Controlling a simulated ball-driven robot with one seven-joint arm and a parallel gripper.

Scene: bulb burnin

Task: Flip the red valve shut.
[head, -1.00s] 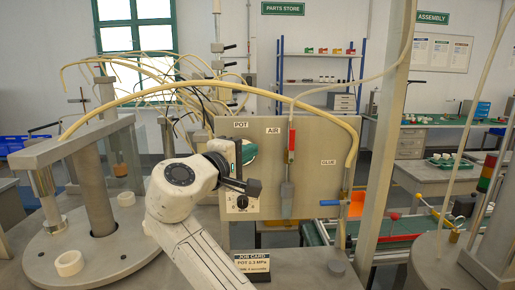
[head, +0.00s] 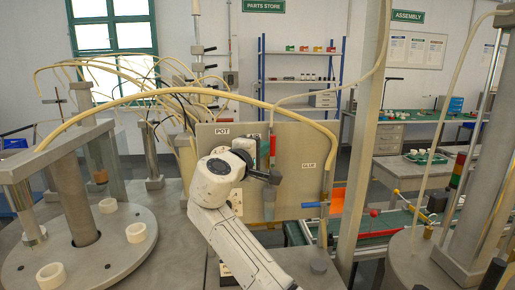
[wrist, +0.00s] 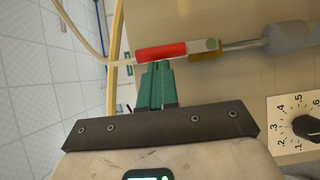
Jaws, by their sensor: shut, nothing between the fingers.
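The red valve handle (wrist: 162,51) lies along its line in the wrist view, pale tube at one end and brass and metal fittings at the other. My gripper (wrist: 157,68) is shut and empty. Its green fingertips are right at the handle's lower edge in the picture; I cannot tell whether they touch.
A blue-handled valve (head: 313,204) sits at the panel's right edge, below the GLUE label. A dial (wrist: 308,125) is at the right of the wrist view. A pale hose (head: 190,92) arches over the panel. A round plate with white rings (head: 136,232) stands left.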

